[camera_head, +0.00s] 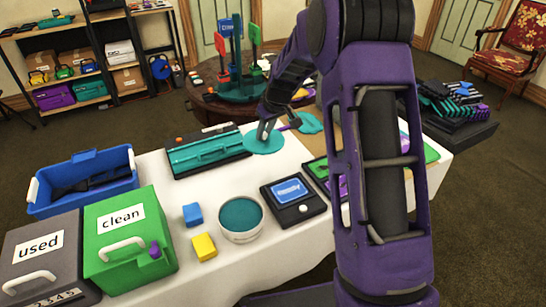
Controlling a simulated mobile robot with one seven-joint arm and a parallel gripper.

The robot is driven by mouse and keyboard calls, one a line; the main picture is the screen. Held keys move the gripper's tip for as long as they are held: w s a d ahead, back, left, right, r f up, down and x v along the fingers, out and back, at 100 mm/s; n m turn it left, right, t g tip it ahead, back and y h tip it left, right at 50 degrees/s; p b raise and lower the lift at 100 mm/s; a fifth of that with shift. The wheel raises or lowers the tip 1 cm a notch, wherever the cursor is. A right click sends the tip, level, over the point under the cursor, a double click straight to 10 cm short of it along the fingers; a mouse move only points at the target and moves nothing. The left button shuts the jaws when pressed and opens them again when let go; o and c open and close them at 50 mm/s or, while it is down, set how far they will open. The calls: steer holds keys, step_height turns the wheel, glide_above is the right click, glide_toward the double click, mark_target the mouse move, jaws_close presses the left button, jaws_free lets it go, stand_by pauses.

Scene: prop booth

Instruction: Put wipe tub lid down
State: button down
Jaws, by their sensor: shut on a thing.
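My gripper (264,130) points down over the far middle of the white-covered table. It is shut on a flat, round teal lid (268,147), gripped near its top centre. The lid looks level and close to the table; I cannot tell whether it touches the cloth. The wipe tub (240,234), a round white tub, stands open nearer the front, with teal inside. Part of my own arm hides the right side of the table.
A teal-and-black case (207,155) lies just left of the lid. Another teal piece (309,123) lies right of it. A blue block (193,214), a yellow block (204,246) and a black device (294,203) surround the tub. The green "clean" box (115,225) stands left. Bare cloth (255,178) lies before the lid.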

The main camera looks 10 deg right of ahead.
steer(key=w+d+f+m, duration=0.2)
steer(key=w+d, duration=0.2)
steer(key=w, duration=0.3)
steer(key=shift+h, duration=0.4)
steer(key=f, duration=1)
steer(key=shift+s+d, duration=0.1)
steer(key=shift+s, duration=0.15)
steer(key=shift+f+b, duration=0.15)
steer(key=shift+b, duration=0.2)
steer(key=shift+f, duration=0.15)
steer(key=c, duration=0.7)
jaws_free()
steer(key=shift+o, duration=0.2)
